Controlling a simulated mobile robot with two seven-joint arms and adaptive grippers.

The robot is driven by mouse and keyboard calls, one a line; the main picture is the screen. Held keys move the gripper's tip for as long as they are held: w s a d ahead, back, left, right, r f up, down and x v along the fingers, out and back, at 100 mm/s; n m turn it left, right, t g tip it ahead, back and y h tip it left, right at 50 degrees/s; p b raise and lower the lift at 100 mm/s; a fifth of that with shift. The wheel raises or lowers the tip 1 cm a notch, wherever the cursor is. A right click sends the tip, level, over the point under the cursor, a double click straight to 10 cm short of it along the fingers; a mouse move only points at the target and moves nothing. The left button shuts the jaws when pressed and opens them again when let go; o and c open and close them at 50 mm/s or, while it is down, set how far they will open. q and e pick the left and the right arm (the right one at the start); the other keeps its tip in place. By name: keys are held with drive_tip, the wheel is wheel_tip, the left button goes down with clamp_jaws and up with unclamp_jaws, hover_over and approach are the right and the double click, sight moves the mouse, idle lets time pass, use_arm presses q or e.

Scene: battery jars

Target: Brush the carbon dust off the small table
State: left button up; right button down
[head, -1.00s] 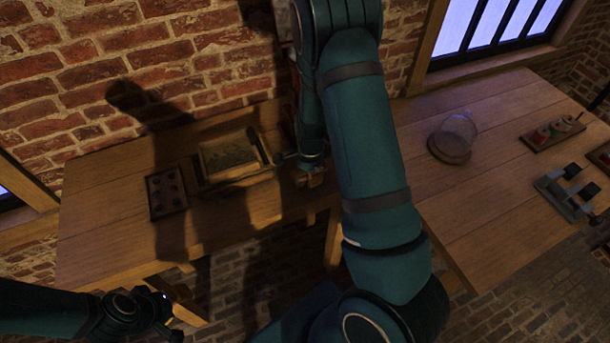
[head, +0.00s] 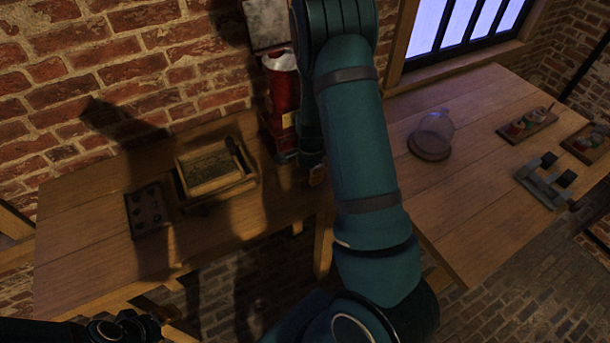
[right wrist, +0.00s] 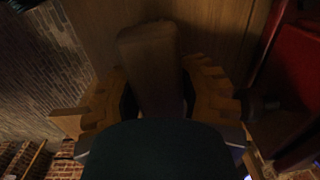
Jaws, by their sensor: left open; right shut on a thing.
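A wooden table (head: 80,230) stands against the brick wall on the left in the head view. I cannot make out carbon dust on it, as shadows cover much of the top. My right gripper (head: 316,176) is over the table's right end, partly hidden by my arm. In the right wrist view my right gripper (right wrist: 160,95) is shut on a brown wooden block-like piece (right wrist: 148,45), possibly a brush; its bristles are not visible. My left gripper (head: 135,328) is open and empty, low at the bottom left, in front of the table.
A wooden tray (head: 203,188) with dark contents and a dark plate with round spots (head: 147,210) lie on the table. A red container (head: 283,90) stands by the wall. On the right table are a glass dome (head: 432,135), a small rack (head: 530,122) and a grey fixture (head: 545,180).

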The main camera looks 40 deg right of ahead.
sight(268, 195)
drive_tip(key=shift+w+d, duration=0.1)
drive_tip(key=shift+w, duration=0.45)
drive_tip(key=shift+w+a+f+p, duration=0.1)
drive_tip(key=shift+a+p, duration=0.1)
drive_tip(key=shift+a, duration=0.35)
drive_tip(key=shift+w+a+r+p, duration=0.1)
drive_tip(key=shift+a+p, duration=0.15)
drive_tip(key=shift+a, duration=0.3)
drive_tip(key=shift+w+a+f+p, duration=0.1)
drive_tip(key=shift+a+p, duration=0.1)
drive_tip(key=shift+a, duration=0.35)
drive_tip(key=shift+w+a+p, duration=0.2)
drive_tip(key=shift+a+p, duration=0.1)
drive_tip(key=shift+a, duration=0.5)
drive_tip(key=shift+w+a+p, duration=0.2)
drive_tip(key=shift+a+p, duration=0.05)
drive_tip(key=shift+a, duration=0.55)
drive_tip(key=shift+w+a+p, duration=0.2)
drive_tip(key=shift+a+p, duration=0.1)
drive_tip(key=shift+a, duration=0.5)
drive_tip(key=shift+w+a, duration=0.25)
drive_tip(key=shift+a, duration=0.45)
drive_tip(key=shift+w+a, duration=0.15)
drive_tip(key=shift+a, duration=0.65)
drive_tip(key=shift+w+a, duration=0.1)
drive_tip(key=shift+a, duration=0.7)
drive_tip(key=shift+w+r, duration=0.15)
drive_tip(key=shift+r, duration=2.85)
